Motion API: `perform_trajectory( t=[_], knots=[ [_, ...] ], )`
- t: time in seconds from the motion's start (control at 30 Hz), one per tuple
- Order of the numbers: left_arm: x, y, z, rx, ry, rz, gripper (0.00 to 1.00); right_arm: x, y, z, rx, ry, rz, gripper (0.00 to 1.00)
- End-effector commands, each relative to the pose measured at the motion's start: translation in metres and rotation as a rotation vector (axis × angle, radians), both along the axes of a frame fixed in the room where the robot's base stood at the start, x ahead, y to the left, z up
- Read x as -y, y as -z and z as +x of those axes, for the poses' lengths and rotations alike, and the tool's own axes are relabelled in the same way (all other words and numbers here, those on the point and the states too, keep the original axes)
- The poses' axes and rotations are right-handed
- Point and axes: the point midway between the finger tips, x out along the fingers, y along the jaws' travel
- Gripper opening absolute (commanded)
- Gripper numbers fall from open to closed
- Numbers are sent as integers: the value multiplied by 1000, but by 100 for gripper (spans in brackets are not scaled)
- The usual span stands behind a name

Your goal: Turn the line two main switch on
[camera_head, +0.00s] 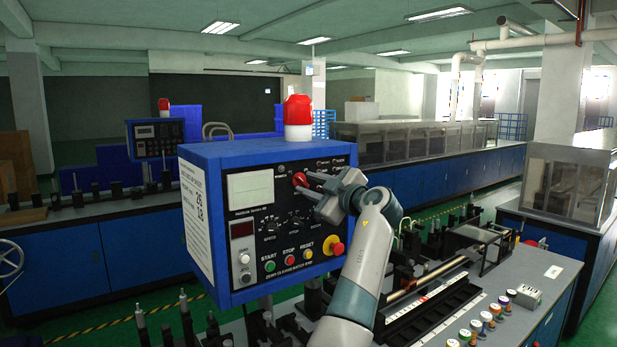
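A blue control box (240,152) with a black front panel stands in the middle of the head view. A red switch knob (299,180) sits in the upper middle of its panel. Below are a green start button (269,266), a red stop button (290,259) and a yellow reset button (307,254).
A red emergency button (337,249) on a yellow base sticks out at the panel's lower right. A red beacon (298,112) stands on the box. The bench (535,270) at right holds several coloured spools and a rail. A second control box (155,138) stands behind left.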

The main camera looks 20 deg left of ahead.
Motion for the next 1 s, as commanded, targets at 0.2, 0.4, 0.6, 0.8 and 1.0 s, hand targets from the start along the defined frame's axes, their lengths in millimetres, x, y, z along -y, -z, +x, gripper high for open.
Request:
perform_trajectory(
  t=[0.2, 0.4, 0.6, 0.8, 1.0],
  knots=[
    [-7, 0, 6, 1, 1, -1, 28, 0, -5, 0, 0, 0, 0, 31],
    [-7, 0, 6, 1, 1, -1, 28, 0, -5, 0, 0, 0, 0, 31],
    [-7, 0, 5, 1, 1, -1, 0, 0, -5, 0, 0, -1, 0, 31],
    [-7, 1, 5, -2, 0, 1, 0, 1, -4, 0, 0, -1, -1, 31],
    [-7, 1, 5, -22, 0, 17, 0, 2, 0, 0, -1, -1, -2, 31]
  ],
)
